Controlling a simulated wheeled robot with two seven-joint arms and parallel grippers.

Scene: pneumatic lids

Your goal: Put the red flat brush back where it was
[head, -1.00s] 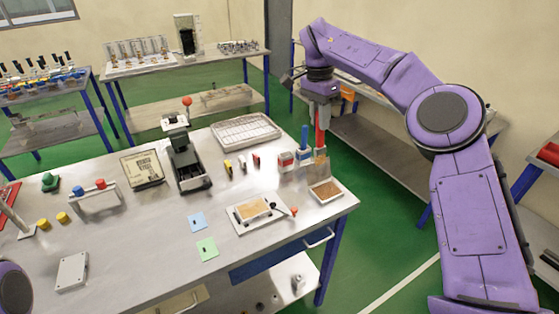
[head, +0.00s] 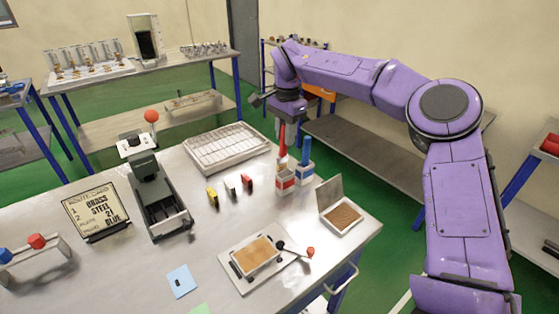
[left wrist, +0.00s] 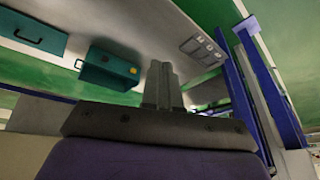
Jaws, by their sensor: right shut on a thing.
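The red flat brush (head: 282,141) is upright in the head view, handle up. My right gripper (head: 283,122) is shut on the top of its handle. The brush is over the red-labelled holder (head: 285,182); I cannot tell whether its lower end is inside or just above it. The blue brush (head: 306,150) stands in the blue-labelled holder (head: 304,172), just to the right. My left gripper (left wrist: 162,85) shows only in the left wrist view, its fingers together with nothing visible between them.
A hinged box with a brown pad (head: 343,216) stands open to the right of the holders. Small yellow, white and red blocks (head: 231,186) stand to their left. A wire tray (head: 226,146) lies behind. A press (head: 160,195) and a route card (head: 97,212) are further left.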

